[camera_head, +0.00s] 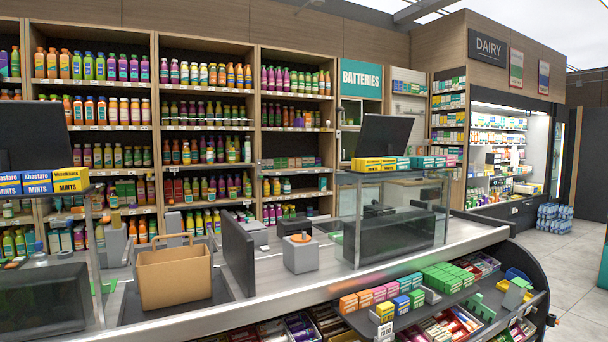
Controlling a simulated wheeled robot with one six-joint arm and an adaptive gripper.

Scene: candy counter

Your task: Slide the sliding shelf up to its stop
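A dark shelf (450,302), which looks like the sliding shelf, juts out from the front of the checkout counter at the lower right. Rows of small orange, pink, blue and green boxes stand on it, with a green rack (481,308) near its right part. Below it, trays of candy (440,326) are partly covered by the shelf. I cannot tell from this view how far the shelf is from its stop. My gripper is not in view.
The grey counter (275,282) runs across the front, with a paper bag (174,279), a grey box-shaped device (300,255) and a glass case (394,225). Stocked shelves line the back wall. Open tiled floor (578,275) lies at the right.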

